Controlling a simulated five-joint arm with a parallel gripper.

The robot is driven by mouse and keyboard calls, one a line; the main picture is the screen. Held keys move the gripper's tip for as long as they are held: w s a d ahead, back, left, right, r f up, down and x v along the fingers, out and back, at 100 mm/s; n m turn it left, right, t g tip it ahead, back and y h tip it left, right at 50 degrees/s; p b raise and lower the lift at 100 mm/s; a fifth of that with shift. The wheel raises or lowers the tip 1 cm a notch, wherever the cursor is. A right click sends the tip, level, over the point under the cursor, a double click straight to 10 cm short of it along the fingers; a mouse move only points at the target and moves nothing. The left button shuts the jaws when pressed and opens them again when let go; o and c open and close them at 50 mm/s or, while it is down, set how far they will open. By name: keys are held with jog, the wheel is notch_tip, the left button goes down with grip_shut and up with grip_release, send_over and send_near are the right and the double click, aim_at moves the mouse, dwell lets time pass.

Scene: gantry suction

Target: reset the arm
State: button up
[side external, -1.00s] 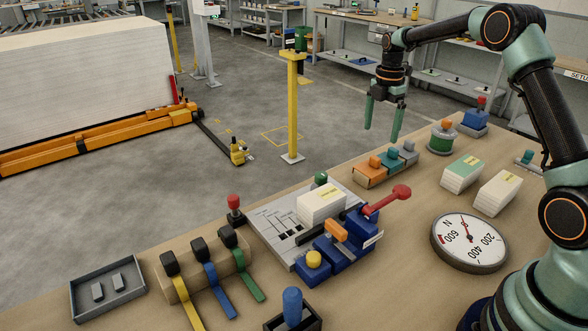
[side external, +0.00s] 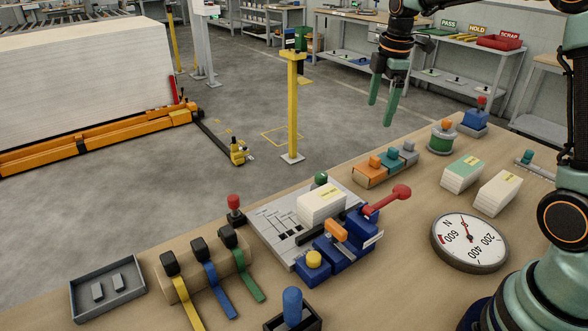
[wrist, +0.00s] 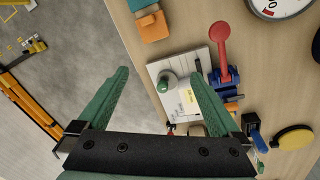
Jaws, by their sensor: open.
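My gripper (side external: 380,112) hangs in the air beyond the far edge of the wooden bench (side external: 395,210), above the grey floor. Its two green fingers point down, apart and empty. In the wrist view my gripper (wrist: 160,90) is open, with nothing between the fingers. My upper arm is partly cut off at the top of the side view.
The bench holds a white block on a grey plate (side external: 285,255), the red-knobbed lever (side external: 400,192), a round dial (side external: 469,242), several coloured blocks (side external: 385,165), and a small grey tray (side external: 108,288). A yellow post (side external: 293,110) stands on the floor left of my gripper.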

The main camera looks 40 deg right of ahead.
jog(key=s+a+r+m+t, duration=0.1)
jog(key=s+a+m+t, duration=0.1)
jog(key=s+a+m, duration=0.4)
jog(key=s+a+r+m+t, duration=0.1)
jog(key=s+a+m+t, duration=0.1)
jog(key=s+a+m, duration=0.4)
jog(key=s+m, duration=0.1)
jog(key=s, duration=0.3)
jog(key=shift+s, duration=0.4)
jog(key=shift+a, duration=0.1)
